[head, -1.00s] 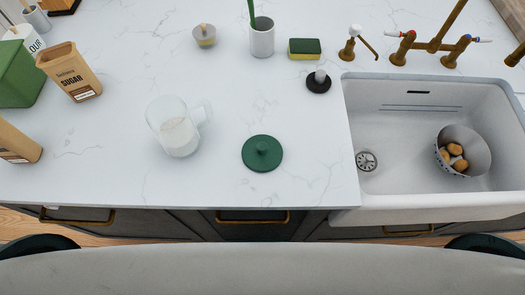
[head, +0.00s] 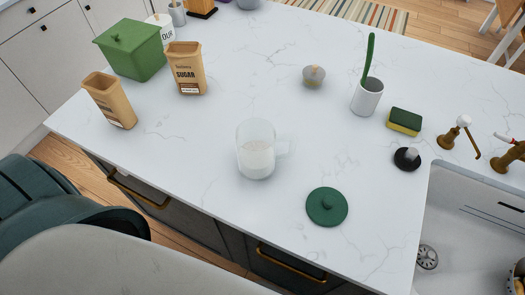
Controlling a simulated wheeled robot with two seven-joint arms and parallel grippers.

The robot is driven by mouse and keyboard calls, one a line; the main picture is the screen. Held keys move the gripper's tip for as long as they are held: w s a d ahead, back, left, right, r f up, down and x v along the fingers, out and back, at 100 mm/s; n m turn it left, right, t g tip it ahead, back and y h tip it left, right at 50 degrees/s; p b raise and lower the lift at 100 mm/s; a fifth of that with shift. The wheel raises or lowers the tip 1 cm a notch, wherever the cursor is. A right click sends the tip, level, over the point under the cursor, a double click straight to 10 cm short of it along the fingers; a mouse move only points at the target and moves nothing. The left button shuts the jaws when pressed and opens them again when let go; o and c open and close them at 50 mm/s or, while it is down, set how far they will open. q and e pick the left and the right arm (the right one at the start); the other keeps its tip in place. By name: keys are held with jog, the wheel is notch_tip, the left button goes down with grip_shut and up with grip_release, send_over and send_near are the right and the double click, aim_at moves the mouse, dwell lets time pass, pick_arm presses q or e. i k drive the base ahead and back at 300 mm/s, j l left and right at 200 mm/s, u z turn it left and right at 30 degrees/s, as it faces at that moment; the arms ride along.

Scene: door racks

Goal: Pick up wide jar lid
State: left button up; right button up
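A round green lid (head: 327,206) with a small knob on top lies flat on the white marble counter, near its front edge. A clear glass jug (head: 256,150) with a handle and some white contents stands to its left and a little behind. A green lidded box (head: 132,50) stands at the back left of the counter, with its own lid on. Neither of my grippers shows in the head view.
Two tan paper bags, one marked sugar (head: 187,68) and one nearer the edge (head: 110,101), stand at the left. A white cup with a green brush (head: 367,95), a sponge (head: 404,121) and a black round item (head: 407,158) lie before the sink (head: 470,215).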

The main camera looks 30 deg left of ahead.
aim_at(327, 208)
jog(key=k+l, duration=0.2)
jog(key=k, duration=0.3)
jog(key=k+l, duration=0.15)
jog(key=l, duration=0.15)
jog(key=k+l, duration=0.15)
jog(key=l, duration=0.15)
jog(key=u, duration=0.05)
